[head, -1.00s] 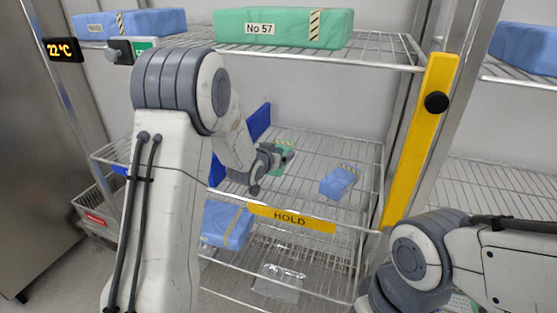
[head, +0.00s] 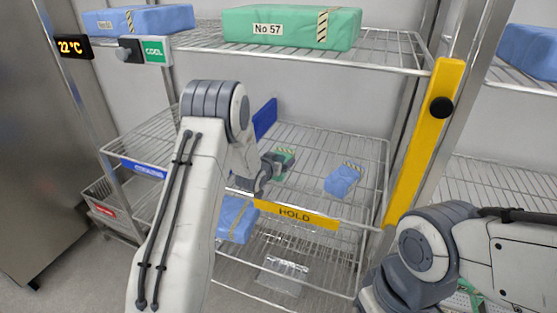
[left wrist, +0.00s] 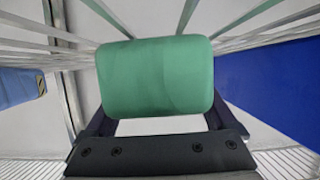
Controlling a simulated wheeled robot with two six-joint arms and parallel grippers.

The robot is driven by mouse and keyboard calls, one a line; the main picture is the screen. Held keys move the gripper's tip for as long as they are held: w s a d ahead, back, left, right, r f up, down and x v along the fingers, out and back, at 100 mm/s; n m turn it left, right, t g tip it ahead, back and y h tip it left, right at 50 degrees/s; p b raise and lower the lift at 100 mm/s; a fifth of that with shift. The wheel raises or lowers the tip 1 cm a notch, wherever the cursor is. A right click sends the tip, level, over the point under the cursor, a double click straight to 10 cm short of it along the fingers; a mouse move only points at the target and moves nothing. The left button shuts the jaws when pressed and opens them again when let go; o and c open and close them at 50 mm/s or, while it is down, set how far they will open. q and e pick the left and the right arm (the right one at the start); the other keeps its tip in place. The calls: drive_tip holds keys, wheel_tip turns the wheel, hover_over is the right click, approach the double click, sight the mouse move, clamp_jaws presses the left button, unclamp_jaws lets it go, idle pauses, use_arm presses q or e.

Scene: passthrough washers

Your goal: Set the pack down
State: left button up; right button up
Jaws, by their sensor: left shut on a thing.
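A small green pack (head: 284,160) with a striped strip shows at the tip of my left gripper (head: 276,161), over the wire shelf marked HOLD. In the left wrist view the green pack (left wrist: 157,78) fills the space between the two dark fingers, and the gripper is shut on it. I cannot tell whether the pack touches the shelf wires. A small blue pack (head: 343,180) lies on the same shelf to the right, apart from the gripper. My right arm is at the lower right; its gripper's fingers are not visible.
A blue upright divider (head: 265,118) stands left of the green pack. The yellow HOLD label (head: 296,214) marks the shelf's front edge. A large green pack (head: 290,27) lies on the shelf above. A blue pack (head: 238,218) lies below. Bare shelf wires show behind the small packs.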

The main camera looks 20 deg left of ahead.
use_arm(q)
drive_tip(key=o, duration=1.3)
drive_tip(key=shift+f, duration=0.1)
drive_tip(key=shift+o, duration=0.2)
drive_tip(key=shift+r, duration=0.25)
drive_tip(key=b+v, duration=0.2)
drive_tip(key=v, duration=1)
drive_tip(key=s+d+g, duration=0.1)
drive_tip(key=d, duration=0.2)
drive_tip(key=s+d+m+g, duration=0.1)
drive_tip(key=d, duration=0.2)
drive_tip(key=s+d+g, duration=0.1)
drive_tip(key=s+d, duration=0.1)
drive_tip(key=d, duration=0.1)
drive_tip(key=shift+d+r+m+h, duration=0.1)
drive_tip(key=shift+r+m+h, duration=0.05)
drive_tip(key=shift+m+h, duration=0.2)
drive_tip(key=s+d+m+g, duration=0.2)
drive_tip(key=s+d+g, duration=0.2)
drive_tip(key=s+d, duration=0.5)
drive_tip(key=s+d+r+m+g, duration=0.1)
drive_tip(key=s+g, duration=0.2)
drive_tip(key=s, duration=0.9)
drive_tip(key=s+d+m+g, duration=0.1)
drive_tip(key=s+m+g, duration=0.1)
drive_tip(key=s, duration=1)
drive_tip(key=shift+d+r+g, duration=0.4)
drive_tip(key=shift+g, duration=0.4)
